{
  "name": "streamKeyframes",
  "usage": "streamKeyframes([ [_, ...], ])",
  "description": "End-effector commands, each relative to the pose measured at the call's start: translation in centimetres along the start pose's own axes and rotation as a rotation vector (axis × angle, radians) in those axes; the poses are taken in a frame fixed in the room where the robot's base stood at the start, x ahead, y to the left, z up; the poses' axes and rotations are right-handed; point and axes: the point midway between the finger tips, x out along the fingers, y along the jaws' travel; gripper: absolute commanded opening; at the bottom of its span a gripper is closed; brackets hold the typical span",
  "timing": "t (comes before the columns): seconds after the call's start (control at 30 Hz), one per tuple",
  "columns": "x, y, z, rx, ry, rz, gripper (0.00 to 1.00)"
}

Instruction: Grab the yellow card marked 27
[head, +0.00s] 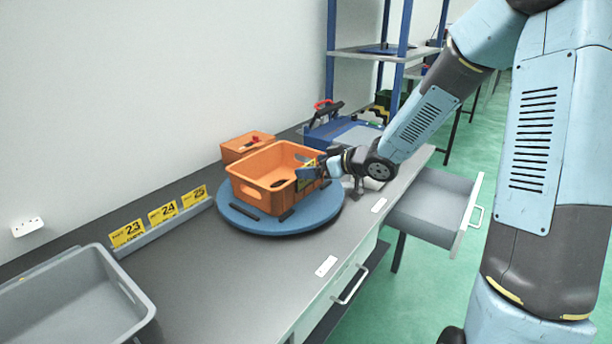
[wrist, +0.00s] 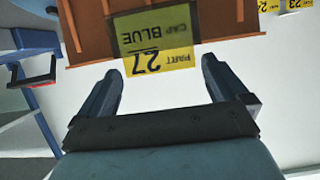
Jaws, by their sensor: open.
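The yellow card marked 27 (wrist: 158,62) shows upside down in the wrist view, against the wall of the orange crate (wrist: 92,22). It reads "PART 27" and "CAP BLUE"; its upper part in that view is shaded. My gripper (wrist: 162,82) is open, with one finger on each side of the card's near edge and gaps to both. In the head view, my gripper (head: 312,172) is at the right end of the orange crate (head: 262,192), and a bit of yellow shows beside it. The card's number is hidden there.
The crate stands on a round blue turntable (head: 285,222). Yellow cards 23 (head: 127,233), 24 (head: 163,213) and 25 (head: 194,196) stand in a rail along the wall. A grey bin (head: 75,300) is at front left. An open drawer (head: 430,212) juts out at right.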

Motion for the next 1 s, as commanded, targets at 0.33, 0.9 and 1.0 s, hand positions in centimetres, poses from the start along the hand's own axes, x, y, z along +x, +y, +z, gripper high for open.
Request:
streamKeyframes([
  [0.33,4.1,0.2,-0.5,0.001,0.0,-0.002,1.0],
  [0.9,5.0,0.3,-0.5,0.0,0.0,0.001,0.83],
  [1.0,5.0,0.3,-0.4,0.0,0.0,0.001,0.73],
])
